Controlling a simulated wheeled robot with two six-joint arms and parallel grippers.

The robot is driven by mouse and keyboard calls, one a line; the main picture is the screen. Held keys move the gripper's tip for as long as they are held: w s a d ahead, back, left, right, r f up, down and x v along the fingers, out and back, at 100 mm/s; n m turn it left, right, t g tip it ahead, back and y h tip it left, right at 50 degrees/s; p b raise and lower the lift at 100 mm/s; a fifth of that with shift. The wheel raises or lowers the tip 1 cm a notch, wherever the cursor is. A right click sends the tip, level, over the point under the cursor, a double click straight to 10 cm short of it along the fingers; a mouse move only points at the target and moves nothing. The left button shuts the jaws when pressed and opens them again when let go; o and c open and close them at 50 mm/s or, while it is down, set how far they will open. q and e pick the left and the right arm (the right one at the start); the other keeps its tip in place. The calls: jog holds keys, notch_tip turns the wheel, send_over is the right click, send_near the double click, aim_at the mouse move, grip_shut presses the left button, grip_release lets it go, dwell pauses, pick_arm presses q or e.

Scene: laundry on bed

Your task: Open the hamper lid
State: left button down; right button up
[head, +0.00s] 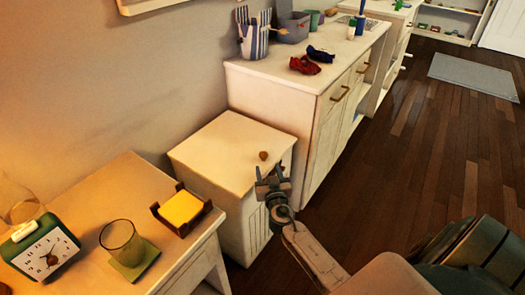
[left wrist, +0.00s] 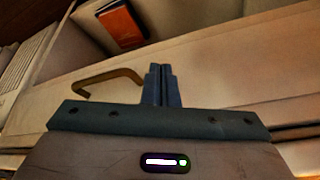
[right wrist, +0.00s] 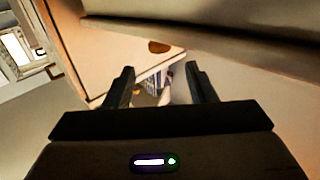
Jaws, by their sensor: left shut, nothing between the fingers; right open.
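The white hamper (head: 232,215) stands between the nightstand and the dresser. Its flat lid (head: 215,150) is closed and bears a small round brown knob (head: 263,155) near the front right edge. My right gripper (head: 270,180) is at the lid's front right edge, just below the knob in the head view, open and empty. In the right wrist view my right gripper (right wrist: 160,80) has its fingers apart, with the knob (right wrist: 158,47) beyond them. My left gripper (left wrist: 161,85) is shut and empty in the left wrist view, near a brass handle (left wrist: 105,82); the head view does not show it.
The nightstand (head: 115,185) at left holds a green clock (head: 40,250), a glass (head: 120,240) and a tray of yellow notes (head: 182,209). The dresser (head: 300,85) behind holds red and dark blue cloth bundles. Wooden floor (head: 420,150) lies clear at right.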

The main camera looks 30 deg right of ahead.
aim_at(264, 157)
jog(key=x, duration=0.9)
jog(key=shift+c, duration=0.4)
jog(key=shift+p, duration=0.3)
grip_shut()
